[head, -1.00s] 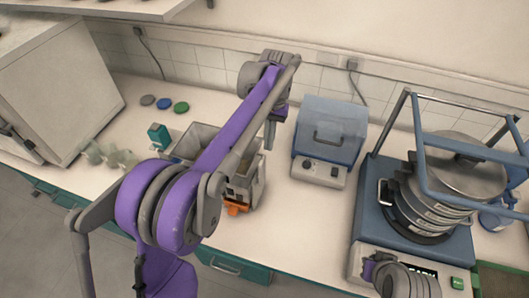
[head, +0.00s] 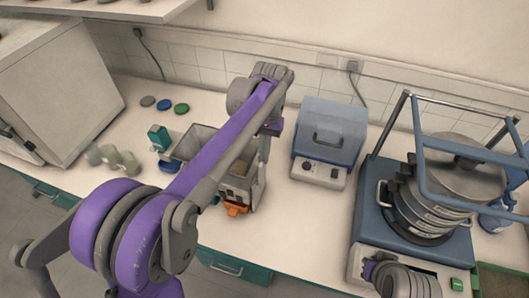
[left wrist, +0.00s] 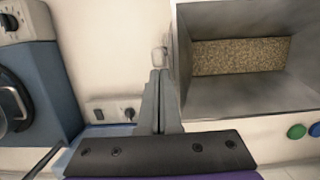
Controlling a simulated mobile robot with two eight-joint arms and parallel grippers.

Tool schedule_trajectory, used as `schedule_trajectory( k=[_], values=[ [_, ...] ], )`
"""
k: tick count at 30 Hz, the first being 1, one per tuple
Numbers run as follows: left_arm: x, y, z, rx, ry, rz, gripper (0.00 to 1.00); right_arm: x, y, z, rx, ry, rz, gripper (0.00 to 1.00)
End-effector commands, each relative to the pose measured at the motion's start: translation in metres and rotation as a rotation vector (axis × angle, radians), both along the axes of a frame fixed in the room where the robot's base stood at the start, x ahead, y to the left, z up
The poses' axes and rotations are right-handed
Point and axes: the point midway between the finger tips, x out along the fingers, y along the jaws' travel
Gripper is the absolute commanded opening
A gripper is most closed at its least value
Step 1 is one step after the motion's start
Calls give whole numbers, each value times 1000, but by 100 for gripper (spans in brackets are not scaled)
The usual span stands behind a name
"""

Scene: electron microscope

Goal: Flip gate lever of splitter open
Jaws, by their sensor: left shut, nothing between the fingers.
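The splitter (head: 250,187) is a grey metal box with an open hopper top, standing on the bench. In the left wrist view its hopper (left wrist: 240,105) holds tan grains. A small pale knob-like part (left wrist: 158,56) sticks out beside the hopper wall; it looks like the gate lever. My left gripper (head: 264,150) is at the splitter's right side, partly hidden by my arm. In the left wrist view the gripper (left wrist: 159,74) is shut and empty, its tips just short of the knob; I cannot tell whether they touch.
An orange part (head: 235,210) sits at the splitter's front foot. A blue-grey lidded device (head: 328,140) stands to its right, and a sieve shaker (head: 450,190) farther right. Coloured lids (head: 165,104) and a teal box (head: 158,135) lie left. Bench between splitter and lidded device is clear.

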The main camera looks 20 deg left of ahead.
Motion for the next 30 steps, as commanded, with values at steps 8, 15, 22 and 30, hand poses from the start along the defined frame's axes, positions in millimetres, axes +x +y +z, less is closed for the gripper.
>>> schedule_trajectory(
  k=[8,15,22,30],
  values=[
    [-5,0,1,-1,-42,0,0,0,0,0,0,0,0,0],
    [-10,0,2,-3,-87,0,0,0,0,1,0,-1,0,0],
    [-24,1,4,-7,-195,0,0,1,0,2,0,-1,0,0],
    [-51,2,2,-14,-435,-1,0,2,0,6,0,-4,0,0]
  ],
)
